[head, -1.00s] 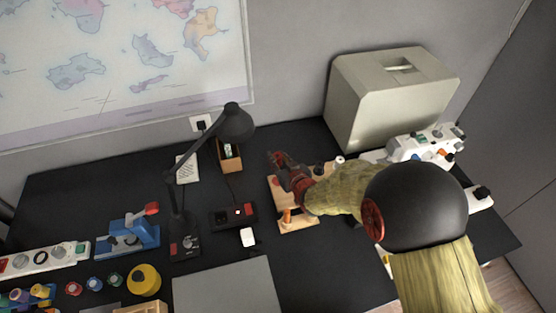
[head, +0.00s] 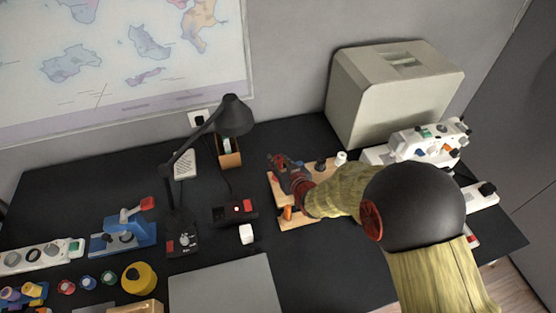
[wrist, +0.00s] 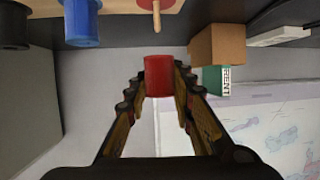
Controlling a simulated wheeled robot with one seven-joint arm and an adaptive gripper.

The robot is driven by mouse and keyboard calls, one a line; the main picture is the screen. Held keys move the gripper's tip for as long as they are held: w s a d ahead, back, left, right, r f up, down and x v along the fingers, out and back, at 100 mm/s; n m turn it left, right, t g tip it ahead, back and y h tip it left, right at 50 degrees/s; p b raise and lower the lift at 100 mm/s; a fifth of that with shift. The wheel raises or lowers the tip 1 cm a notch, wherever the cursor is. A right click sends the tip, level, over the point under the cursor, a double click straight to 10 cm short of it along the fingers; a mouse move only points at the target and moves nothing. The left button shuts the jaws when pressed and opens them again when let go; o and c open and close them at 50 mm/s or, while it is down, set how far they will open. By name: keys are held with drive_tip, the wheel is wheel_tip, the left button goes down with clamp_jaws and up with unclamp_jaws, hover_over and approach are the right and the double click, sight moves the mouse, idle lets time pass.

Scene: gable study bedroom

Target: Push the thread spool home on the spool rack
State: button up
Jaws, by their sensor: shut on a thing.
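My gripper (head: 281,164) is shut on a red thread spool (wrist: 159,76), which sits between the fingertips in the wrist view. The spool rack is a light wooden board (head: 299,221) under and beside my gripper in the head view. In the wrist view, a bare wooden peg with a red base (wrist: 155,12) stands on the board, with a visible gap between it and the red spool. A blue spool (wrist: 82,22) and a black spool (wrist: 14,25) are beside that peg. My gripper hides part of the rack in the head view.
A desk lamp (head: 232,117), a small wooden box (head: 229,158) and a black control box (head: 235,211) stand left of the rack. A grey-beige case (head: 390,95) is behind right, and a white machine (head: 430,142) is at right. Dark desk is free in front of the rack.

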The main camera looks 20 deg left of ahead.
drive_tip(key=shift+f+b, duration=0.5)
drive_tip(key=shift+f, duration=0.4)
drive_tip(key=shift+f+b, duration=1.35)
drive_tip(key=shift+b, duration=0.2)
idle(1.5)
drive_tip(key=shift+r, duration=0.15)
drive_tip(key=shift+r+p, duration=0.6)
drive_tip(key=shift+r, duration=0.3)
drive_tip(key=shift+b, duration=0.4)
idle(1.5)
drive_tip(key=shift+f+b, duration=0.85)
drive_tip(key=shift+f, duration=0.2)
